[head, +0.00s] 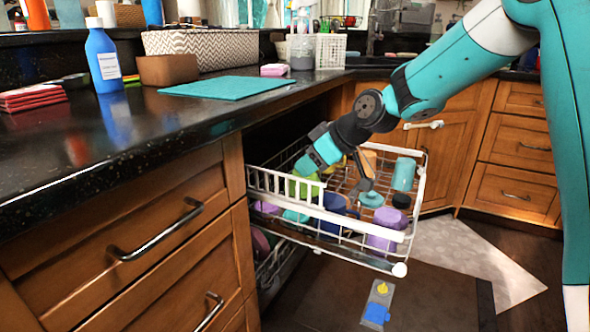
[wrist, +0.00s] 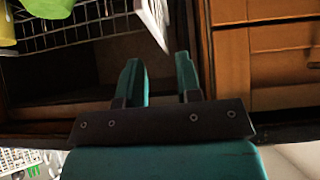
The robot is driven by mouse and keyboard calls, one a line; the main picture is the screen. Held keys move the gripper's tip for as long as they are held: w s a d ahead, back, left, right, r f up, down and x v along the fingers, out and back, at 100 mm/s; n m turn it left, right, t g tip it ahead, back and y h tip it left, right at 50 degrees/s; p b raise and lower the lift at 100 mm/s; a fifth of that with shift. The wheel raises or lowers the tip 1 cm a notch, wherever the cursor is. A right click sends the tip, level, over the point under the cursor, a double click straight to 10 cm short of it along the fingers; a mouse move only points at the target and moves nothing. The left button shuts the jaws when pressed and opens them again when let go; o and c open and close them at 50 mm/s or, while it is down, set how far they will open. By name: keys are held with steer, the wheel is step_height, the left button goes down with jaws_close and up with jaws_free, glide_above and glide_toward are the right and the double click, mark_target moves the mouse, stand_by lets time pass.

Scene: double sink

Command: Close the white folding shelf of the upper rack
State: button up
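The upper rack (head: 398,268) is pulled out of the cabinet under the counter and holds several cups and bowls. Its white folding shelf (head: 285,188) is a slatted panel along the rack's left side; I cannot tell its exact tilt. My gripper (head: 303,168) is over the left part of the rack, close to the shelf and a green cup (head: 306,187). In the wrist view my gripper (wrist: 158,75) is open, with nothing between its two teal fingers. The end of a white panel (wrist: 153,20), apparently the shelf, shows just beyond the fingertips. Whether they touch is unclear.
An open dishwasher door (head: 335,295) lies low beneath.

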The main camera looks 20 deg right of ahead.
steer(key=p+v, duration=0.2)
steer(key=v, duration=0.8)
steer(key=shift+s+d+r, duration=0.15)
steer(key=shift+s+r, duration=0.05)
steer(key=s+a+f+m+g+h, duration=0.15)
steer(key=s+a, duration=0.25)
steer(key=s, duration=0.5)
steer(key=s+a+f+g, duration=0.1)
steer(key=s+a+g, duration=0.25)
steer(key=s, duration=0.55)
steer(key=s+a+f+g+h, duration=0.1)
steer(key=s+a, duration=0.3)
steer(key=s, duration=0.5)
step_height(320, 180, up, 28)
steer(key=p, duration=2.8)
steer(key=shift+f+m+y, duration=0.1)
steer(key=shift+m+y, duration=0.15)
